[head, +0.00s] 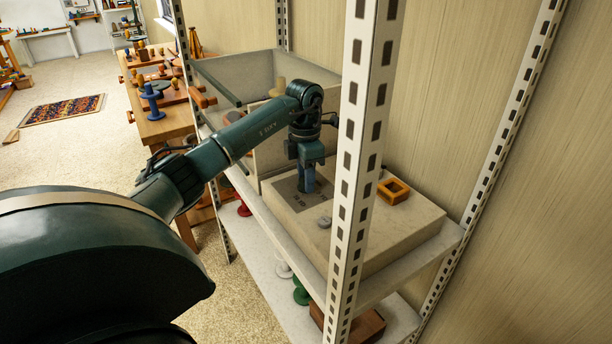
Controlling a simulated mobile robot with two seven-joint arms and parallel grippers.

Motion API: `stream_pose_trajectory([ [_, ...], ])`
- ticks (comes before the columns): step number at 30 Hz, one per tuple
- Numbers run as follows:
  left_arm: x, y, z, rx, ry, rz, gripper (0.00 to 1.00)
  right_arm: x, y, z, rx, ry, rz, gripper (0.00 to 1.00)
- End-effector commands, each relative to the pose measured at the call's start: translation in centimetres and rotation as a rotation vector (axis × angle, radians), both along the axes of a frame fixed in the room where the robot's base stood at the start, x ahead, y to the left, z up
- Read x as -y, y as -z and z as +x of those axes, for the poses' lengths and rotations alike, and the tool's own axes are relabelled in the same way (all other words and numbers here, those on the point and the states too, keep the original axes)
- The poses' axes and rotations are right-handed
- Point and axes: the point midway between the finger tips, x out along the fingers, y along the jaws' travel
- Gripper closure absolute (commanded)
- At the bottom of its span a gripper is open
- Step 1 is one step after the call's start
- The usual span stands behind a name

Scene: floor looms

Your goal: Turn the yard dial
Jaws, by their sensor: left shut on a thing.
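A low beige box (375,235) stands on the metal shelf, with a dark marked panel (290,197) on its top. My left gripper (307,188) points straight down at this panel and is shut on the yard dial there. The dial is almost wholly hidden by the fingers, so its angle cannot be told. A small grey knob (324,222) sits on the box top nearer to me, apart from the gripper. My right gripper is not in the head view.
A perforated shelf post (356,150) rises close right of my left gripper. A grey open bin (240,75) stands behind. Green and red spools (301,292) are on the lower shelf.

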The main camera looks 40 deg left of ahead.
Motion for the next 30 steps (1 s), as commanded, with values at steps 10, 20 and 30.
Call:
stream_pose_trajectory([
  [10, -0.04, -0.21, 0.02, -0.001, 0.139, 0.0, 0.89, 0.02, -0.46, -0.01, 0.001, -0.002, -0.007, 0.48],
  [20, 0.0, -0.21, 0.04, -0.001, 0.434, -0.001, 0.89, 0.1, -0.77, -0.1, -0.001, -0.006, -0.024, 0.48],
  [30, 0.07, -0.14, 0.06, 0.001, 0.758, 0.0, 0.89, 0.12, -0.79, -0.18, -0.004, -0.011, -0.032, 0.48],
])
